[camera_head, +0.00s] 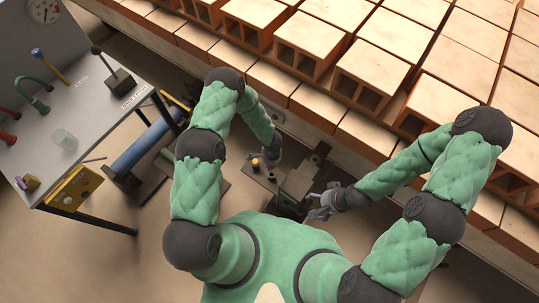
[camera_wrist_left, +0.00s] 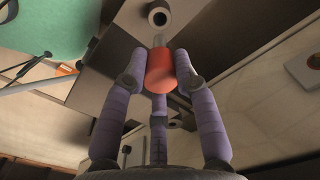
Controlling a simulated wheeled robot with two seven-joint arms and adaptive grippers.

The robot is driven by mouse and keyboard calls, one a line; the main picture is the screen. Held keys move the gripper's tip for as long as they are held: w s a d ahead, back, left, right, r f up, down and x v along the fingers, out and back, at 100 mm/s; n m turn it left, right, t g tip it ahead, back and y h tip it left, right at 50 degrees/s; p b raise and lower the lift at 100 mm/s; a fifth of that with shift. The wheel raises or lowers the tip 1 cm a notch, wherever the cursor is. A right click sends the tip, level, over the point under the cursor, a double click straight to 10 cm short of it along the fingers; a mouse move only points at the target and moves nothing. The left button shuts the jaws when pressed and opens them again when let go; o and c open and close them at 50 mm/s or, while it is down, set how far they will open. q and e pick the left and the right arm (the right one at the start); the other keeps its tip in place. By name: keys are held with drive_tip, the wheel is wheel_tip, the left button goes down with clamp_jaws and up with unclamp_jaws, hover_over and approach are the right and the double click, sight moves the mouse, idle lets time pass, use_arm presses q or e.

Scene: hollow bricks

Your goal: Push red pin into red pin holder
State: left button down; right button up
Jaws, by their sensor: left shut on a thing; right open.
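In the left wrist view, my left gripper (camera_wrist_left: 160,72) has its purple fingers shut around the red pin (camera_wrist_left: 160,76). The pin's grey tip (camera_wrist_left: 160,41) points away from the palm. A grey hollow cylinder (camera_wrist_left: 158,15) with a dark hole stands beyond the tip, apart from it in the picture. I cannot tell whether it is the red pin holder. In the head view, my left gripper (camera_head: 271,158) is low over the dark bench, and the red pin cannot be made out there. My right gripper (camera_head: 320,206) is open, beside the bench's right part.
A yellow-topped piece (camera_head: 256,162) stands on the dark bench (camera_head: 258,177) near my left gripper. Stacked hollow bricks (camera_head: 375,70) fill the upper right.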

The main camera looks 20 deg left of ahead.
sight(272, 168)
idle(0.5)
use_arm(q)
drive_tip(key=shift+p, duration=0.35)
drive_tip(key=shift+f+b, duration=2.1)
drive_tip(key=shift+f, duration=0.85)
drive_tip(key=shift+f+b, duration=2.1)
drive_tip(key=shift+f, duration=0.7)
drive_tip(key=c, duration=0.9)
unclamp_jaws()
drive_tip(key=shift+r, duration=0.1)
wheel_tip(272, 168, up, 12)
